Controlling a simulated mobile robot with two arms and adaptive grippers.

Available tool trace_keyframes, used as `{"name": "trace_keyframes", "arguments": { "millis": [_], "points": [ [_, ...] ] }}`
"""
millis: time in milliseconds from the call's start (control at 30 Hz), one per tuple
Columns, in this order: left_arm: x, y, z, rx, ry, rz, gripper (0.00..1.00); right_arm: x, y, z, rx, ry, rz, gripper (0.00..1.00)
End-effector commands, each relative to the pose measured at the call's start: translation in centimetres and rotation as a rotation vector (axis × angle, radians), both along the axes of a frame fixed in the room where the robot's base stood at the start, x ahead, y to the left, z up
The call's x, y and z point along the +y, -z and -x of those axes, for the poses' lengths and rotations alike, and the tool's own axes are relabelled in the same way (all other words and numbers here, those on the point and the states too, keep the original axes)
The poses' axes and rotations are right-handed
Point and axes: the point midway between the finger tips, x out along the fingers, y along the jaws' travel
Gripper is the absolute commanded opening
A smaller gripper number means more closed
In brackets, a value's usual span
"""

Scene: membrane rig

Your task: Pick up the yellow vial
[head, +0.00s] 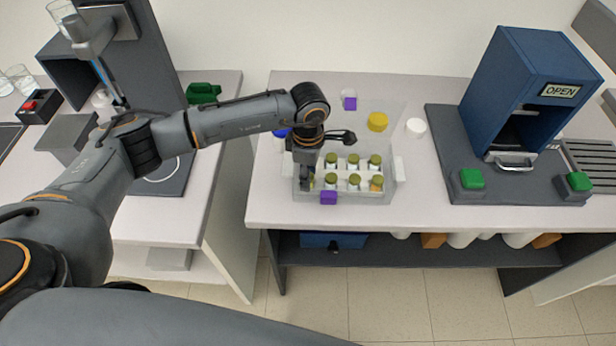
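My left gripper (307,184) points down at the left end of a clear tray (392,198) on the middle table. Its fingers are small and partly hidden, so I cannot tell whether they are open or shut. A small yellowish patch shows beside the fingers; I cannot tell what it is. Several vials with olive caps (354,160) stand upright in two rows in the tray, right of the gripper. The front right vial (377,184) shows orange-yellow below its cap. I cannot tell for sure which vial is the yellow one. My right gripper is not in view.
A yellow round piece (377,122) and a white one (416,126) lie behind the tray. Purple blocks (328,197) are at its front and back. A blue housing marked OPEN (522,75) stands right, with green buttons (472,179) before it. Bare tabletop lies between.

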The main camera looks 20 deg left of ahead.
Motion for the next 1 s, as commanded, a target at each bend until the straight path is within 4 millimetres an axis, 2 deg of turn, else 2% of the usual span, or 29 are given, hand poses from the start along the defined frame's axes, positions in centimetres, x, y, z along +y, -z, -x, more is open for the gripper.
{"name": "trace_keyframes", "arguments": {
  "millis": [167,333,367,633,733,867,1000],
  "points": [
    [0.0,0.1,0.0,0.000,0.001,0.001,0.39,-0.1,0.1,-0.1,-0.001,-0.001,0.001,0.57],
    [0.0,0.0,0.0,0.000,0.001,0.001,0.04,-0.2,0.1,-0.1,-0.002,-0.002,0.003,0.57],
    [0.0,0.0,0.0,0.000,0.001,0.001,0.02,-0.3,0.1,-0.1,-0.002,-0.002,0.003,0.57],
    [0.0,-0.1,0.0,-0.001,0.001,0.001,0.02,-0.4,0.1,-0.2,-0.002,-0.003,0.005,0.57],
    [-0.1,-0.7,-0.1,-0.002,0.001,0.003,0.02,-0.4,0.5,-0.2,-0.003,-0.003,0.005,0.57],
    [-0.1,-2.8,-0.1,-0.005,0.003,0.003,0.02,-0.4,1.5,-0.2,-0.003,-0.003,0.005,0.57],
    [-0.1,-5.7,-0.1,-0.006,0.002,0.003,0.02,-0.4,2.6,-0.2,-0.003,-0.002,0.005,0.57]
  ]
}}
